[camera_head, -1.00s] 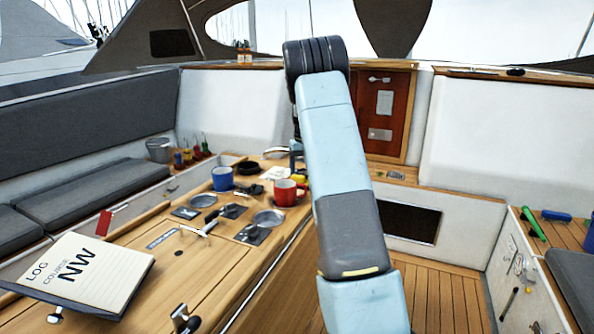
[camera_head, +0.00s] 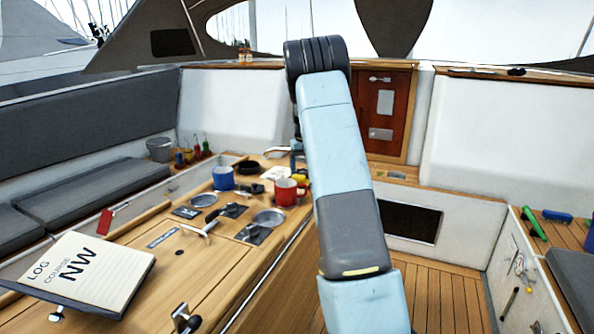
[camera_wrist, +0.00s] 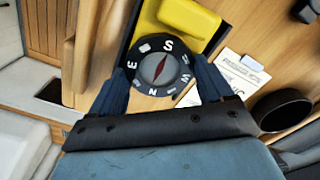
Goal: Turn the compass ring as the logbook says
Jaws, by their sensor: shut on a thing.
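The logbook (camera_head: 85,270) lies open at the lower left of the head view and reads "LOG COURSE NW". In the wrist view the compass ring (camera_wrist: 137,81) is a black round dial with white letters. S is at its top, slightly right, E at the left, and N at the bottom, slightly left. A needle with a red part sits under the centre. My gripper (camera_wrist: 160,69) has one dark blue finger on each side of the ring and is shut on it. In the head view my arm hides the compass.
A yellow block (camera_wrist: 190,22) stands beside the compass, with papers (camera_wrist: 243,72) and a dark round dish (camera_wrist: 283,109) to the right. On the cockpit table stand a blue mug (camera_head: 223,178) and a red mug (camera_head: 286,192), close to my arm.

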